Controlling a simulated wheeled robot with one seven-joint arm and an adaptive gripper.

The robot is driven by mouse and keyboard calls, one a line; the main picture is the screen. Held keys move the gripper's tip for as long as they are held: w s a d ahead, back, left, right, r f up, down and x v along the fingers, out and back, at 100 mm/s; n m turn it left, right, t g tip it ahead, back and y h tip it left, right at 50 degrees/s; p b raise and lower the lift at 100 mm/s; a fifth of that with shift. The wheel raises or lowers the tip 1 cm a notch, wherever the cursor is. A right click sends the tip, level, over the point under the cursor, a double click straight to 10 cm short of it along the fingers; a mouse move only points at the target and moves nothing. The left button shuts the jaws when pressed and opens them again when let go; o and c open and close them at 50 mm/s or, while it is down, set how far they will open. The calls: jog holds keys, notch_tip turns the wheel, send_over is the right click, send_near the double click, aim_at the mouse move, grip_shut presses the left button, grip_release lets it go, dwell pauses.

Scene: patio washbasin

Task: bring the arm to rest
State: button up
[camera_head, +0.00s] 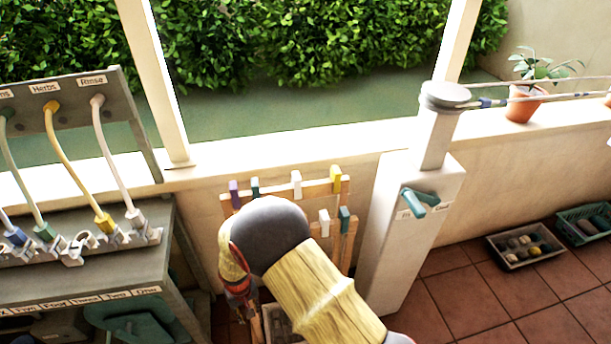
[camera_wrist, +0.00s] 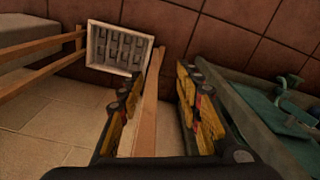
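My gripper (camera_wrist: 163,84) shows in the wrist view with its two yellow-and-black fingers apart. It is open and nothing is held in it. A wooden bar (camera_wrist: 150,110) shows in the gap between the fingers; it seems to lie beyond them, but I cannot tell how far. In the head view my arm, in a yellow sleeve, hangs low in front of the wooden peg rack (camera_head: 315,187).
A grey bench with hoses (camera_head: 70,285) stands left. A white post with a teal lever (camera_head: 420,200) stands right of my arm. A pale crate (camera_wrist: 118,48) and a teal tray (camera_wrist: 275,120) lie below. Trays (camera_head: 527,246) sit on the tiled floor at right.

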jog(key=s+d+r+m+t+p, duration=0.1)
jog(key=s+d+r, duration=0.4)
jog(key=d+r, duration=0.7)
jog(key=s+d+r+m+t+p, duration=0.1)
jog(key=s+d+r, duration=0.5)
jog(key=d+r, duration=0.7)
jog(key=s+d+r+m+t+p, duration=0.1)
jog(key=s+d+r+m+t, duration=0.2)
jog(key=d+r, duration=1)
notch_tip(320, 180, up, 12)
jog(key=shift+s+d+f+m, duration=0.1)
jog(key=shift+s+d+m, duration=0.1)
jog(key=shift+s+m, duration=0.7)
jog(key=shift+s+n, duration=0.25)
jog(key=shift+n, duration=0.05)
jog(key=shift+c, duration=0.6)
